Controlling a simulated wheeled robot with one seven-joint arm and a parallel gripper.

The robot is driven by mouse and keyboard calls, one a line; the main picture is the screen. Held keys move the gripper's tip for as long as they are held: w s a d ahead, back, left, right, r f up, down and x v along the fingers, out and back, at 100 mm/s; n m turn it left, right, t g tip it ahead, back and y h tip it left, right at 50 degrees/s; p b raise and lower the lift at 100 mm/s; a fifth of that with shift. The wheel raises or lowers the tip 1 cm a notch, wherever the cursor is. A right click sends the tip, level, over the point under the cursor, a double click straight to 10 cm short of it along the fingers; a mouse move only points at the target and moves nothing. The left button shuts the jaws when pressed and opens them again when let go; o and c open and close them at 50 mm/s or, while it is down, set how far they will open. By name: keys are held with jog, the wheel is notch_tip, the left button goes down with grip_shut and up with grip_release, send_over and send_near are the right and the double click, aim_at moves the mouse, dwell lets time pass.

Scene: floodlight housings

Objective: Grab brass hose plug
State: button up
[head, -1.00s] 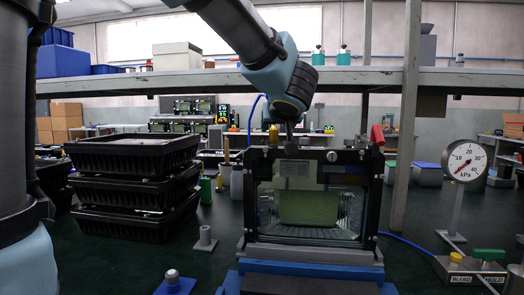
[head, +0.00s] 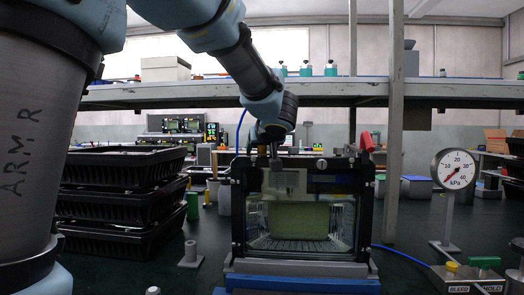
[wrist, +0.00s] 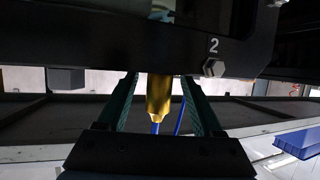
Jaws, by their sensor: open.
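The brass hose plug (wrist: 159,95) stands in the middle of the wrist view, with a blue hose running from its near end. My gripper (wrist: 160,79) is open. Its two green fingers lie on either side of the plug, with a visible gap on each side. The plug's far end meets the dark frame marked "2". In the head view my gripper (head: 275,158) reaches down at the top of the floodlight housing (head: 240,215), partly hidden behind it. I cannot make out the plug in the head view.
Black trays (head: 110,205) are stacked left of the housing. A shelf (head: 340,92) crosses behind, with a grey post (head: 396,150). A blue crate (wrist: 298,140) shows at the wrist view's right.

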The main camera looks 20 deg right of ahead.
jog(key=shift+x, duration=0.85)
jog(key=shift+c, duration=0.2)
grip_shut()
